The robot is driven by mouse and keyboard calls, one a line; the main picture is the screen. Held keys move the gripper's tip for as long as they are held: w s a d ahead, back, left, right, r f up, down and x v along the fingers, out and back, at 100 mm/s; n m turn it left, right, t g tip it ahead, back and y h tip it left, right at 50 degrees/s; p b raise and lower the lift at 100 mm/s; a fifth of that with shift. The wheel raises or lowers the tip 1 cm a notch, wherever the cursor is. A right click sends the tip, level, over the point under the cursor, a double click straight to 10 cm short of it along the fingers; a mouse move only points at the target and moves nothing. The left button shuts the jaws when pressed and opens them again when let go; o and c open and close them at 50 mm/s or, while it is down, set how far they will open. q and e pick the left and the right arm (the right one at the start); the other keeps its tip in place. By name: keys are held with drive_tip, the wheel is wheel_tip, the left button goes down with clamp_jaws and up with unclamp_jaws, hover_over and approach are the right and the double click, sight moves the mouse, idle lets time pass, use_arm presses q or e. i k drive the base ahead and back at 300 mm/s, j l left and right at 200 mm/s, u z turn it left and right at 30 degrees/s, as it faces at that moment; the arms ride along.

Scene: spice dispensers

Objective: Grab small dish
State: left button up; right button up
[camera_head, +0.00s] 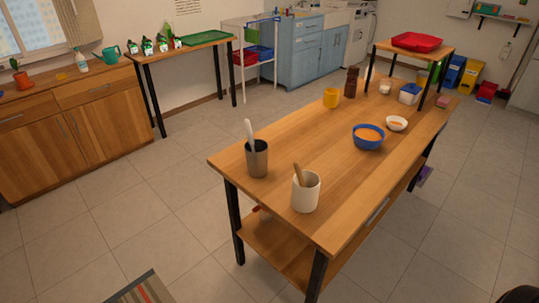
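A small white dish (397,124) sits on the long wooden table (262,208), toward its right side. It holds something orange-brown. Right next to it, to the left and nearer, stands a larger blue bowl (368,137) with orange-brown contents.
A raised shelf with a red tray (417,41) covers the far end. Tiled floor surrounds the table.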

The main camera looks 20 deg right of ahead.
sight(395, 123)
drive_tip(key=l+z, duration=0.15)
drive_tip(key=z, duration=2.55)
drive_tip(key=i, duration=2)
drive_tip(key=i+l, duration=0.1)
drive_tip(key=i, duration=1.9)
drive_tip(key=i+u, duration=0.1)
drive_tip(key=u, duration=0.3)
drive_tip(key=i+u, duration=0.1)
drive_tip(key=u, duration=0.35)
drive_tip(key=i+l+u, duration=0.1)
drive_tip(key=u, duration=0.3)
